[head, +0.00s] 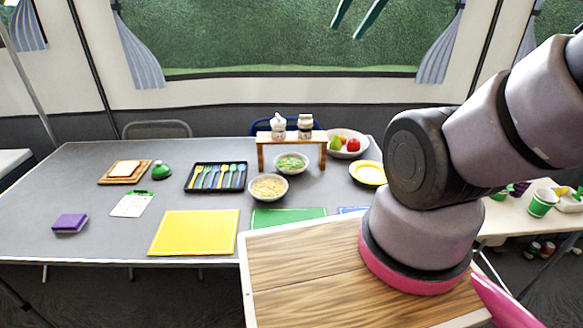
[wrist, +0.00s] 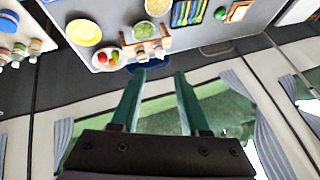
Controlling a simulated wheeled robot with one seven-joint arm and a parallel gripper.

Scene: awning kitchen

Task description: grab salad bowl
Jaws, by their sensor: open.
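The salad bowl (head: 292,163), a pale round bowl with green salad in it, stands on the grey table just in front of a small wooden stand. It also shows near the top of the wrist view (wrist: 143,30). My gripper (wrist: 160,73) is open and empty, its two teal fingers apart. The finger ends also show at the top of the head view (head: 345,34), high over the table against the window. The gripper is well away from the bowl and touches nothing I can see.
A noodle bowl (head: 269,187) stands close in front-left of the salad bowl. The wooden stand (head: 291,138) with two jars is behind it, a fruit bowl (head: 346,143) and a yellow plate (head: 368,173) to the right. A black cutlery tray (head: 216,188) is left; a green mat (head: 289,216) lies in front.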

